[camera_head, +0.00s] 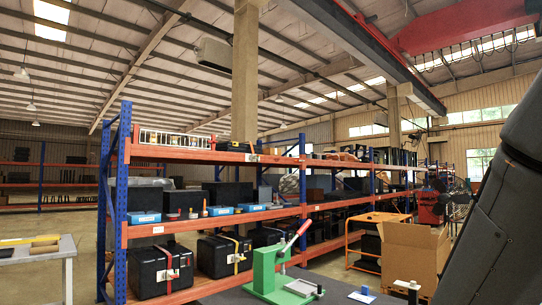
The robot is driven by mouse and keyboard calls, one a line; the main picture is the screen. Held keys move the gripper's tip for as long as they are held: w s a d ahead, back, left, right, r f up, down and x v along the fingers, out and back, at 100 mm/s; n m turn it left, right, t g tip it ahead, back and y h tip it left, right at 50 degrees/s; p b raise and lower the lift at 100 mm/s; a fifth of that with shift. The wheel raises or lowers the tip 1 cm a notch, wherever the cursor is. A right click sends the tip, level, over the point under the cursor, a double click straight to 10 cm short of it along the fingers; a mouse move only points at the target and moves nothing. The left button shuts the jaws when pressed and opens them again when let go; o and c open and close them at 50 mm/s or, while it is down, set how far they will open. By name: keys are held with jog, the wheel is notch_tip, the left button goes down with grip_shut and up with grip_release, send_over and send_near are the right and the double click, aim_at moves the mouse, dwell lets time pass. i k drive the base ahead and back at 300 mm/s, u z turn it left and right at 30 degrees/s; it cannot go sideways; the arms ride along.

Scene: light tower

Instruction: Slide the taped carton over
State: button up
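A brown cardboard carton (412,250) stands at the lower right, beyond the dark table surface. Its top flaps look open, and I cannot make out tape on it. No other carton that is clearly taped shows in this view. My gripper is not in view. A large dark grey link of my arm fills the right edge and hides whatever lies behind it.
A green press (268,274) with a red lever stands on the dark table (235,296). A small blue-and-white item (362,295) and a white-topped piece (407,288) are to its right. Blue-and-orange shelving (160,229) with black cases stands behind. A light table (45,252) is at left.

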aim_at(269, 151)
jog(key=u, duration=1.5)
jog(key=i, duration=5.6)
jog(key=z, duration=3.1)
jog(key=i, duration=0.15)
jog(key=u, duration=0.3)
